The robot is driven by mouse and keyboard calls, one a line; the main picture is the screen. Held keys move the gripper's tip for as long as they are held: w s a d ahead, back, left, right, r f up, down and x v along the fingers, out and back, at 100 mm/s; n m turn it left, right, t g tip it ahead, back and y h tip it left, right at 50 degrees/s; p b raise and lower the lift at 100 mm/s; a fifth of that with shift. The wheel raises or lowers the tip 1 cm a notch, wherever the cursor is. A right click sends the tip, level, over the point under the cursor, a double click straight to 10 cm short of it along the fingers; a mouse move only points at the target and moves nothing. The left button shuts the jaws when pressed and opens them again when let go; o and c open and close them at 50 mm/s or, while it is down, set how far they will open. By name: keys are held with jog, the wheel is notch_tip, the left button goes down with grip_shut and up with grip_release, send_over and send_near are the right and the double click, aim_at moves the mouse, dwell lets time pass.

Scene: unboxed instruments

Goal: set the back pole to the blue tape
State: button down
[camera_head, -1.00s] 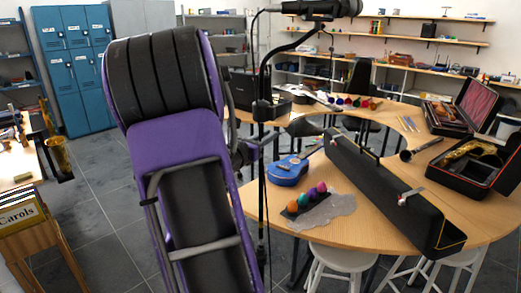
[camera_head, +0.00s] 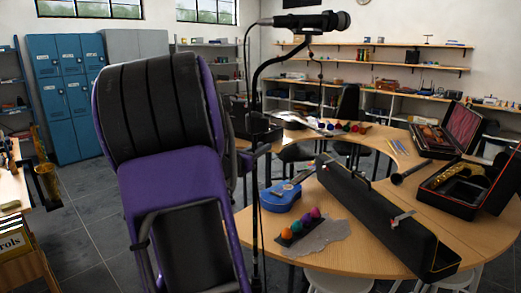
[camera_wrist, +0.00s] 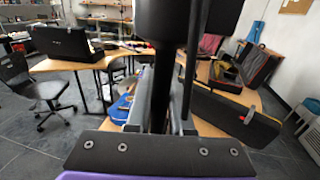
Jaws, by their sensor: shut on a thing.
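The pole (camera_head: 256,205) is thin, black and upright, standing right of my purple arm in the head view. A curved black arm at its top carries a black microphone (camera_head: 312,21). In the wrist view the dark pole (camera_wrist: 158,103) stands between the two grey fingers of my gripper (camera_wrist: 161,118), which is shut on it. A wider black part (camera_wrist: 180,20) sits above the fingers. My gripper is hidden behind my arm in the head view. I cannot make out any blue tape on the pole in either view.
A curved wooden table (camera_head: 365,235) stands just right of the pole. It holds a blue ukulele (camera_head: 281,195), coloured eggs, a long black case (camera_head: 375,215) and an open instrument case (camera_head: 470,180). White stools stand below. An office chair (camera_wrist: 45,95) is left in the wrist view.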

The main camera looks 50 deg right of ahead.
jog(key=c, duration=0.8)
grip_release()
jog(key=shift+r, duration=0.3)
jog(key=shift+c, duration=0.2)
jog(key=shift+f, duration=0.15)
jog(key=shift+a, duration=0.1)
jog(key=a, duration=0.5)
jog(key=s+a, duration=0.1)
jog(key=a, duration=1.1)
jog(key=shift+s+a, duration=0.1)
jog(key=shift+s, duration=0.15)
